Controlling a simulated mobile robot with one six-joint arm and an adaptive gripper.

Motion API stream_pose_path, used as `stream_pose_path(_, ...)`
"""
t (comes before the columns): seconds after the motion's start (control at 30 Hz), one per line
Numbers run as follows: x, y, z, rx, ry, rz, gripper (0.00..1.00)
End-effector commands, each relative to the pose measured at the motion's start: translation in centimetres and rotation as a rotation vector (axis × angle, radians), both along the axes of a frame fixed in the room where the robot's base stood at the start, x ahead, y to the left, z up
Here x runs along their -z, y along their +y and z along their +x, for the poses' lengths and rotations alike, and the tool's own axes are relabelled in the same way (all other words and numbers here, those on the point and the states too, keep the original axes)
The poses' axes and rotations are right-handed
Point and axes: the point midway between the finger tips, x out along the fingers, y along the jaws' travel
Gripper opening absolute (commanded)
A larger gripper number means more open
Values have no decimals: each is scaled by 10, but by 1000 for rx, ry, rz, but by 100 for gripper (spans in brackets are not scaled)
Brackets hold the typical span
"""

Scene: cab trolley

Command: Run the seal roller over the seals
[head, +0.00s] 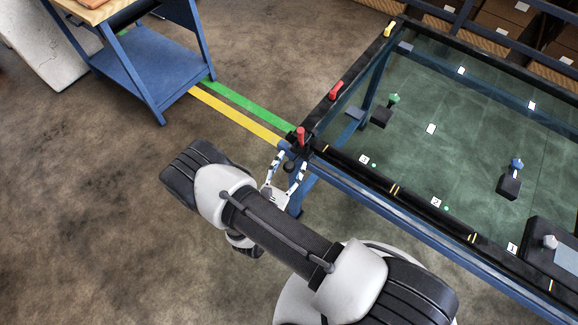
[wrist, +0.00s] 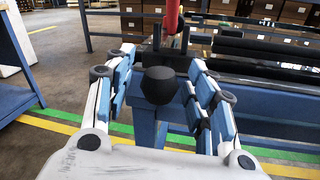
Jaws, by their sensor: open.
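My gripper (head: 288,162) is open at the near left corner of the glass-topped trolley. A black faceted knob (wrist: 160,85) stands between its spread fingers, with a visible gap on both sides in the wrist view. A red upright handle (wrist: 172,17) rises just behind the knob; it also shows in the head view (head: 301,136). Black strips, which look like the seals (head: 395,189), run along the trolley's frame, with yellow marks on the near edge. I cannot tell for certain which part is the seal roller; the knob may be its grip.
A second red handle (head: 336,90) and a yellow one (head: 389,28) stand along the left edge. Black blocks with a green knob (head: 383,112) and a blue knob (head: 511,181) sit on the glass (head: 450,110). A blue bench (head: 150,75) stands left; open floor lies between.

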Motion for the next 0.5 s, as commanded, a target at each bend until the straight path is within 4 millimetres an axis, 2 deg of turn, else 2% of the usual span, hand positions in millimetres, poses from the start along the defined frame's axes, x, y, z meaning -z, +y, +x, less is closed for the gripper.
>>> stream_pose_path(0.17,0,0,0,0,0,0,50)
stream_pose_path(0.5,0,0,0,0,0,0,28)
